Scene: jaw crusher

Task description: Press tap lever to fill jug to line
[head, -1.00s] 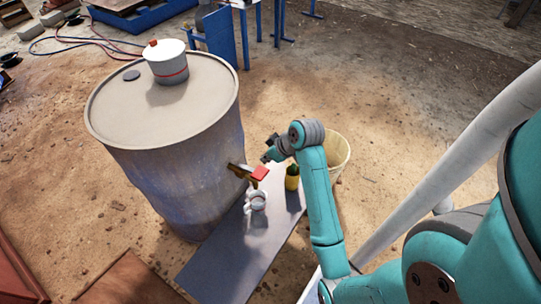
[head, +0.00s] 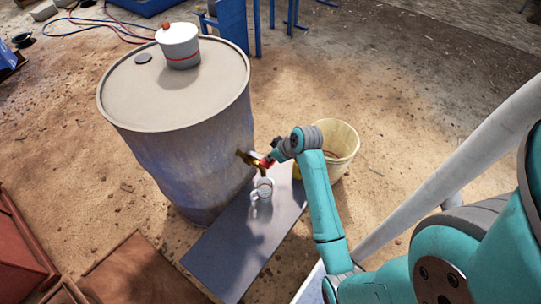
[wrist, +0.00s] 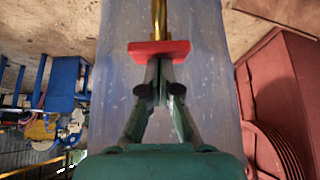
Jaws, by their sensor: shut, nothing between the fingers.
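A brass tap (head: 246,157) sticks out of the side of a big grey-blue drum (head: 185,160). Its red lever (head: 264,162) is partly covered by my gripper (head: 270,161) in the head view. The wrist view shows the red lever (wrist: 158,48) across my fingertips (wrist: 160,68), with the brass stem (wrist: 159,18) beyond it. My gripper is shut and empty, with its tips at the lever; whether they touch I cannot tell. A small pale jug (head: 264,189) stands on the grey bench below the tap. Its line and water level are too small to make out.
The grey bench (head: 235,255) runs below the tap. A yellow item (head: 297,173) is mostly hidden behind my wrist. A cream bucket (head: 343,150) stands right of my arm. A white lidded pot (head: 180,47) sits on the drum. Rust-red metal (head: 20,245) lies at lower left.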

